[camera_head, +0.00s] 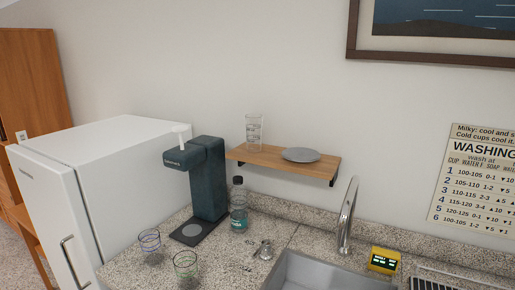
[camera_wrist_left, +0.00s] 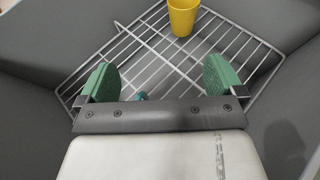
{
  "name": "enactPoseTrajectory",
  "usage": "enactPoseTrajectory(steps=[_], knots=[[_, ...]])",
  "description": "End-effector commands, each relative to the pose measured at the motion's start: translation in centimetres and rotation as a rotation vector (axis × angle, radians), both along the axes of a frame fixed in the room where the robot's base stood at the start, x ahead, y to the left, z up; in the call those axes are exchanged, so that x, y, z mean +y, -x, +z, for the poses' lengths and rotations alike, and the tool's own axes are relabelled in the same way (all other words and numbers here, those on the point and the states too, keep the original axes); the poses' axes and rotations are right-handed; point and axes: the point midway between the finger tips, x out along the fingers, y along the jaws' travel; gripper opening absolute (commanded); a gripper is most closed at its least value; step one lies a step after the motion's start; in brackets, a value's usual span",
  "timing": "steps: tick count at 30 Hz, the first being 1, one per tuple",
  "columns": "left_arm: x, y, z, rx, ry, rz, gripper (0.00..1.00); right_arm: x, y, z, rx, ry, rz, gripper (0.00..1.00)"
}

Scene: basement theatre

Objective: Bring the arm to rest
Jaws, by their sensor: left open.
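My left gripper (camera_wrist_left: 160,82) shows in the left wrist view, with its two green-padded fingers spread wide apart. It is open and nothing is between the fingers. Beyond it is a wire rack (camera_wrist_left: 150,50) inside a grey-walled space. A yellow cup (camera_wrist_left: 183,17) stands at the rack's far side, apart from the fingers. A small teal thing (camera_wrist_left: 141,96) shows just past the gripper's base, partly hidden. Neither of my arms shows in the head view, and my right gripper is in no frame.
The head view shows a speckled counter with a sink (camera_head: 310,272), faucet (camera_head: 347,215), dark drink machine (camera_head: 208,180), bottle (camera_head: 239,208) and two glasses (camera_head: 150,241). A wooden shelf (camera_head: 270,157) holds a tall glass (camera_head: 254,133) and grey plate (camera_head: 300,155). A white fridge (camera_head: 130,175) stands left.

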Motion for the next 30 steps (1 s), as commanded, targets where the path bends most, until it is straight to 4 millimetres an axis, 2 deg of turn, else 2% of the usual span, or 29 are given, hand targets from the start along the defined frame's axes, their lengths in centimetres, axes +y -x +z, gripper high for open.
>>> enactPoseTrajectory(steps=[8, 14, 20, 24, 30], knots=[[-1.8, 0.3, 2.6, -0.131, 0.28, 0.223, 0.97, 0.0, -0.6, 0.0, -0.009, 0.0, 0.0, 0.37], [-3.5, 1.6, 4.9, -0.251, 0.603, 0.488, 0.97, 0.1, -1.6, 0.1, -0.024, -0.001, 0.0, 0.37], [-6.2, 4.3, 7.7, -0.364, 1.043, 0.879, 0.97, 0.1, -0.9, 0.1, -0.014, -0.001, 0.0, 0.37], [-8.8, 6.9, 9.6, -0.395, 1.349, 1.188, 0.97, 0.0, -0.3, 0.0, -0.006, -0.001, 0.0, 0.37], [-12.6, 10.1, 12.4, -0.365, 1.647, 1.546, 0.97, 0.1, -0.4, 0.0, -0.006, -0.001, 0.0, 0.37]])
